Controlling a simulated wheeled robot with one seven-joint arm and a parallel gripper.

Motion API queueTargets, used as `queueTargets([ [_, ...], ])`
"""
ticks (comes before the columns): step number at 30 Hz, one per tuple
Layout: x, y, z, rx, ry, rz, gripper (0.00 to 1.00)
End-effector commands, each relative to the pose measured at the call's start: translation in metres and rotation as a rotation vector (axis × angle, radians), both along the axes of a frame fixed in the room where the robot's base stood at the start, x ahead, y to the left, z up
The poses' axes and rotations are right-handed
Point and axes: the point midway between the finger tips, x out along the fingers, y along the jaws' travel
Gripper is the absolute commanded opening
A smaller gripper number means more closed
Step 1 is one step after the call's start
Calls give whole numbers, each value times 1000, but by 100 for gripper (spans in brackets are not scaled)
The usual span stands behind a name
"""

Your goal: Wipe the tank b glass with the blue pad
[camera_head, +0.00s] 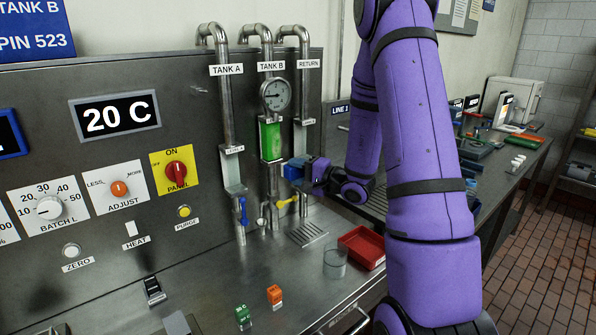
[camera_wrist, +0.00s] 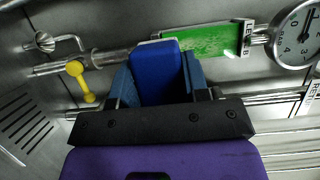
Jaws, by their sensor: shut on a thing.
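The tank B glass (camera_head: 270,138) is an upright sight tube filled with green, below the round gauge on the TANK B pipe. In the wrist view the glass (camera_wrist: 205,42) lies sideways, with pale streaks in the green. My gripper (camera_head: 304,171) is at the panel, just below and right of the glass. It is shut on the blue pad (camera_wrist: 158,72), which sits between the two fingers. The pad also shows in the head view (camera_head: 293,168). It is close to the glass's lower end and partly overlaps it in the wrist view. I cannot tell whether they touch.
The gauge (camera_head: 276,95) is above the glass. A yellow valve handle (camera_head: 287,201) and a blue one (camera_head: 243,211) are below. The RETURN pipe (camera_head: 305,90) runs close on the right. A clear beaker (camera_head: 335,262) and a red tray (camera_head: 364,247) stand on the counter.

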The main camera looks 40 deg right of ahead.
Motion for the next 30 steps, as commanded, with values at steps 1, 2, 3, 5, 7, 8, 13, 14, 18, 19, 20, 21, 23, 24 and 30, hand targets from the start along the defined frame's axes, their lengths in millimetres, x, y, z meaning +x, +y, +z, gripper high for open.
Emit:
queueTargets([
  [1, 6, 0, 0, 0, -1, 1, 23],
  [2, 9, 0, 0, 1, 0, 0, 23],
  [3, 13, 0, 0, 1, 0, 0, 23],
  [5, 19, 1, 0, 1, 0, 0, 23],
  [7, 26, 1, 0, 0, 0, 0, 23],
  [8, 28, 1, 0, 0, -1, 0, 23],
  [13, 41, 1, 0, 1, 0, -1, 23],
  [14, 42, 1, 0, 1, 0, -1, 23],
  [18, 46, 1, 0, 2, 1, -2, 23],
  [19, 47, 1, 0, 2, 1, -2, 23],
  [20, 47, 1, 0, 2, 1, -2, 23],
  [21, 47, 1, 0, 2, 1, -2, 23],
  [23, 48, 1, 0, 2, 1, -2, 23],
  [24, 47, 1, 0, 2, 1, -2, 23],
  [30, 47, 1, 0, 2, 1, -2, 23],
])
